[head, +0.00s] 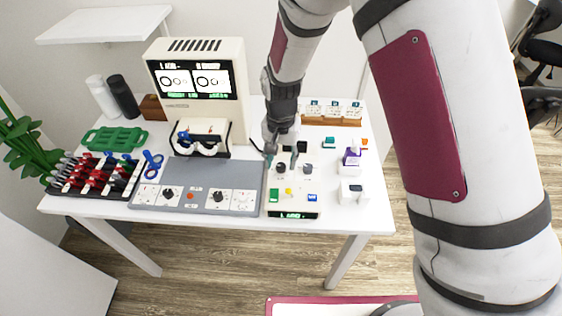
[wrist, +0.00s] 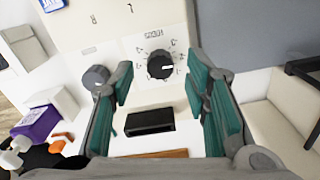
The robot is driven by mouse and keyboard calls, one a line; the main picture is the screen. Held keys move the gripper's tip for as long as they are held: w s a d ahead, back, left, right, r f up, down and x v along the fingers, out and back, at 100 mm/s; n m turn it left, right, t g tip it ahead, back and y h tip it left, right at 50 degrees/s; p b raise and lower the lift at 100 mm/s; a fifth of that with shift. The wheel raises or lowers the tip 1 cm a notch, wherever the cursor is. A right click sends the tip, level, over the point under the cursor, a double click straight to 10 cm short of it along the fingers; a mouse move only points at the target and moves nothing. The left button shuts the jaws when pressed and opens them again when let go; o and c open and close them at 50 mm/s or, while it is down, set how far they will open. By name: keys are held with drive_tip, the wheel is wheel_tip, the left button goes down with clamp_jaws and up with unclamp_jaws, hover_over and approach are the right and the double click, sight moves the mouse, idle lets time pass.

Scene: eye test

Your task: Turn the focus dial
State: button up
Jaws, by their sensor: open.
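A black round dial with a white pointer line and a printed ring of marks sits on a white control box; it shows in the wrist view (wrist: 160,65) and in the head view (head: 281,168). My gripper (head: 269,154) is above the back left of the box, pointing down. In the wrist view my gripper (wrist: 160,82) is open and empty, its teal-padded fingers on either side of the dial. I cannot tell the fingers' height over it.
A smaller grey knob (wrist: 95,77) and a black block (wrist: 150,121) are near the fingers. A grey panel (head: 192,171) with dials lies left of the box. A screen machine (head: 206,108) stands behind. A purple item (head: 351,157) and small white box (head: 352,192) are to the right.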

drive_tip(key=shift+f, duration=0.85)
drive_tip(key=shift+c, duration=0.3)
clamp_jaws()
drive_tip(key=n+b, duration=0.1)
drive_tip(key=n, duration=0.3)
drive_tip(key=shift+n, duration=0.3)
drive_tip(key=shift+n+b, duration=0.4)
drive_tip(key=shift+n, duration=1.6)
